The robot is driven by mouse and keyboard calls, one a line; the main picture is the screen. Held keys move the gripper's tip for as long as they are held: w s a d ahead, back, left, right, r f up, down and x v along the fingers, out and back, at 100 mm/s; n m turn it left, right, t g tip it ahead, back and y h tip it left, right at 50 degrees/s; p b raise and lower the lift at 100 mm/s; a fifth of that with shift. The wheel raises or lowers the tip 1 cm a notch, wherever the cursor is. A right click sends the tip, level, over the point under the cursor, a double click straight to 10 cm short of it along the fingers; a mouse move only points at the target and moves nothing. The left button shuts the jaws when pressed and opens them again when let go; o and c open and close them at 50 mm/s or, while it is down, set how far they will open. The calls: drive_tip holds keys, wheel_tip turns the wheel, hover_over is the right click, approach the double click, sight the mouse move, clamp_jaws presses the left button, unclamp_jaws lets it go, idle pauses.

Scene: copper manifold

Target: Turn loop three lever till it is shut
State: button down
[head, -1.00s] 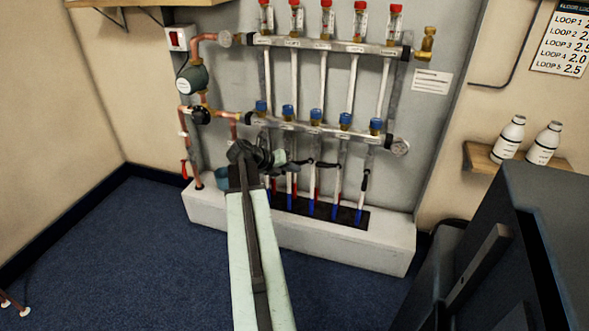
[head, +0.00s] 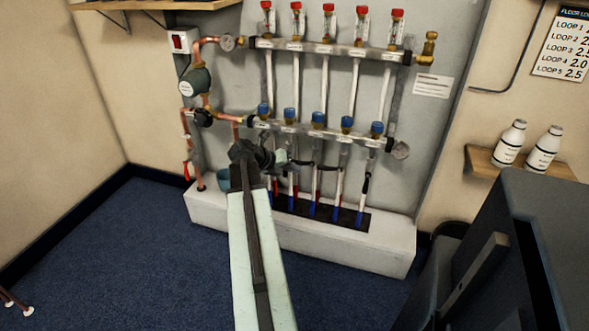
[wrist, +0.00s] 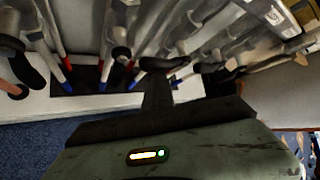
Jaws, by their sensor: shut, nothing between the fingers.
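The loop three pipe (head: 317,150) is the middle one of the lower manifold row. A dark lever (head: 328,167) shows about level across it, but its exact angle is too small to tell. My gripper (head: 284,162) is left of this lever, in front of the pipes, and looks shut and empty. In the wrist view my gripper (wrist: 158,90) is a dark shape pointing up among the pipes. Dark levers (wrist: 220,76) lie close to its right, and another lever (wrist: 28,75) is at the left. I cannot tell whether the gripper touches a lever.
The lower manifold bar (head: 330,130) with blue caps runs above my gripper. Red and blue pipe ends drop into a black strip on the white plinth (head: 390,240). A dark cabinet (head: 540,240) fills the right side.

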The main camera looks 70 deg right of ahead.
wheel_tip(320, 180, down, 4)
drive_tip(key=a+b, duration=0.2)
drive_tip(key=b, duration=0.3)
drive_tip(key=a+r+p, duration=0.6)
drive_tip(key=r+p, duration=0.2)
drive_tip(key=p, duration=0.1)
drive_tip(key=shift+s+a, duration=0.2)
drive_tip(key=shift+a, duration=0.05)
drive_tip(key=shift+r, duration=0.1)
